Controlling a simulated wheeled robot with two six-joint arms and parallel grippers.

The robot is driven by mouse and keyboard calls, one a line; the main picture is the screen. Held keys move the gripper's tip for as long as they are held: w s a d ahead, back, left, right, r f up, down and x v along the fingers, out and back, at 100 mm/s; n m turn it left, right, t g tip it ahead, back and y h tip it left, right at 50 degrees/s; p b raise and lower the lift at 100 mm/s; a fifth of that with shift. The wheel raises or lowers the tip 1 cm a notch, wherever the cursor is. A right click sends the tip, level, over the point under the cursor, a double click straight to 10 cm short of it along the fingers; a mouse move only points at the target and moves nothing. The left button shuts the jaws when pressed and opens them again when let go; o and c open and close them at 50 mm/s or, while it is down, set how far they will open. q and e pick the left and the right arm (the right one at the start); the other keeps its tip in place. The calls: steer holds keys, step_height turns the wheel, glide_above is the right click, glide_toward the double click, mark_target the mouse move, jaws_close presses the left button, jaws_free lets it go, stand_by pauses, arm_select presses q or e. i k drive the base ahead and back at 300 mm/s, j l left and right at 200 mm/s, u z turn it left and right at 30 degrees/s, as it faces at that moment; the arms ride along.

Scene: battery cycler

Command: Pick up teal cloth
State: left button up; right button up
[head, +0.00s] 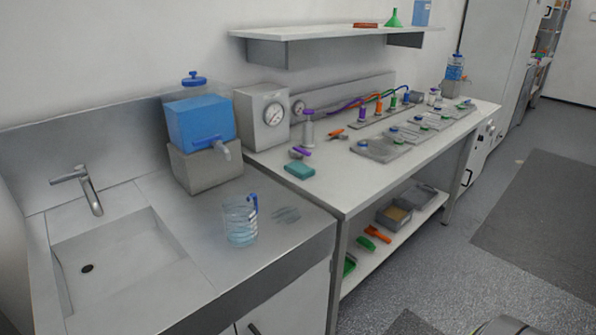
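The teal cloth (300,170) is a small folded block lying flat on the white bench top, near its left front corner. It is just right of the steel sink counter and in front of the grey gauge box. A small tool with a purple part (299,152) lies just behind it. Nothing covers the cloth. Neither of my grippers is in view.
A clear jug with a blue handle (241,222) stands on the steel counter (185,215), left of the cloth. A blue-tanked dispenser (201,125) and gauge box (262,117) stand behind. The floor (440,255) in front is open.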

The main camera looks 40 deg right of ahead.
mark_target(299, 169)
steer(key=u, duration=0.25)
steer(key=l+u, duration=0.25)
steer(key=l, duration=0.3)
steer(key=k+l+u, duration=0.1)
steer(key=l+u, duration=0.2)
steer(key=l, duration=0.2)
steer(key=k+l+u, duration=0.1)
steer(key=l+u, duration=0.15)
steer(key=l, duration=0.3)
